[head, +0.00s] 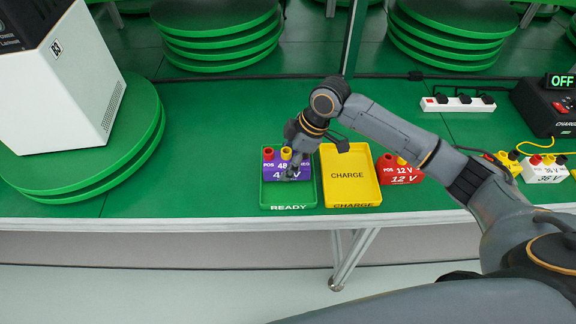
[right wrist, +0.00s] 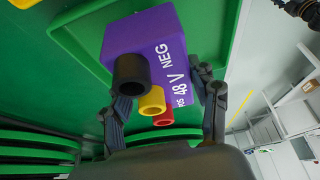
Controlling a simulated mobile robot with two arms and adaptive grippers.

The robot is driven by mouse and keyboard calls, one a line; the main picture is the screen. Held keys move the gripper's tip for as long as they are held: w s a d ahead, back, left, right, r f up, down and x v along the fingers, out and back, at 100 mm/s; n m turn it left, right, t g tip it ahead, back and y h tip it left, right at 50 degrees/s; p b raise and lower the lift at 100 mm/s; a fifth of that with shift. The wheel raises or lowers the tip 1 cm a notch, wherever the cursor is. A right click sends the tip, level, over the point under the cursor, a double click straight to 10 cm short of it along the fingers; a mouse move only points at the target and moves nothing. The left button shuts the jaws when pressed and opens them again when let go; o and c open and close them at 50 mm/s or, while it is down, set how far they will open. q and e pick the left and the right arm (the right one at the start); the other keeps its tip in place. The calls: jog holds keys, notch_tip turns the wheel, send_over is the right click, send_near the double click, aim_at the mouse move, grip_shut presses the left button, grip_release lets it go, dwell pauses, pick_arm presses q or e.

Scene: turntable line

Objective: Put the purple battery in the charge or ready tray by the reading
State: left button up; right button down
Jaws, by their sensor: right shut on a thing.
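The purple 48 V battery (head: 288,184) is upright at the green READY tray (head: 290,206), within its outline; I cannot tell if it touches the tray floor. My right gripper (head: 291,172) reaches down over it and is shut on it. In the right wrist view, the purple battery (right wrist: 145,38) sits between the two fingers (right wrist: 165,105), with black, yellow and red terminals showing. The yellow CHARGE tray (head: 348,172) stands just right of the READY tray and is empty. My left gripper is in neither view.
A red 12 V battery (head: 398,171) stands right of the CHARGE tray. A white 36 V battery (head: 545,170) and a charger reading OFF (head: 548,103) are at the right. A power strip (head: 458,103) lies behind. A white device (head: 62,90) stands on a green turntable (head: 140,150) at left.

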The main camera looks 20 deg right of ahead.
jog(key=shift+d+f, duration=0.1)
jog(key=shift+f, duration=1.15)
jog(key=shift+f, duration=0.1)
jog(key=shift+c, duration=1.9)
grip_release()
jog(key=v, duration=1.2)
jog(key=shift+s, duration=0.1)
